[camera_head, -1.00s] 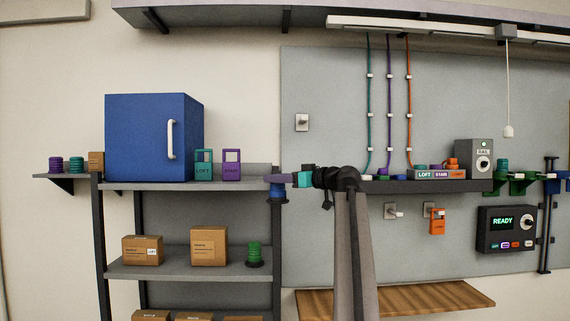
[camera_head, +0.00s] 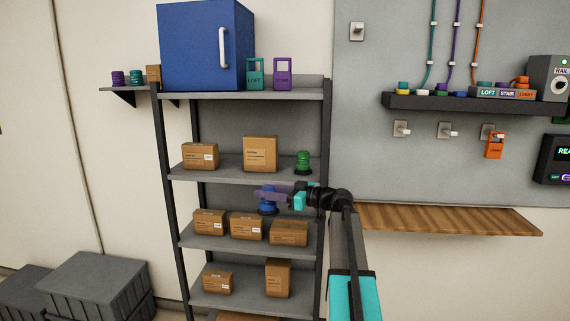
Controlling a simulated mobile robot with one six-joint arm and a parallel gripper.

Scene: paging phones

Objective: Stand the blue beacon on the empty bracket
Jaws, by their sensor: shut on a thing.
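My gripper (camera_head: 270,194) is shut on the blue beacon (camera_head: 267,208) and holds it upright. It is in front of the shelving rack, left of my dark wrist. The purple finger covers part of the beacon, and its base is near the boxes behind it. I cannot tell whether it touches anything. No empty bracket shows clearly now; only a sliver of green (camera_head: 567,114) is visible at the right edge.
The rack (camera_head: 322,130) holds several cardboard boxes (camera_head: 246,226) and a green beacon (camera_head: 303,161). A blue cabinet (camera_head: 190,50) stands on top. A wooden shelf (camera_head: 450,219) is at right. Grey crates (camera_head: 100,285) stand lower left.

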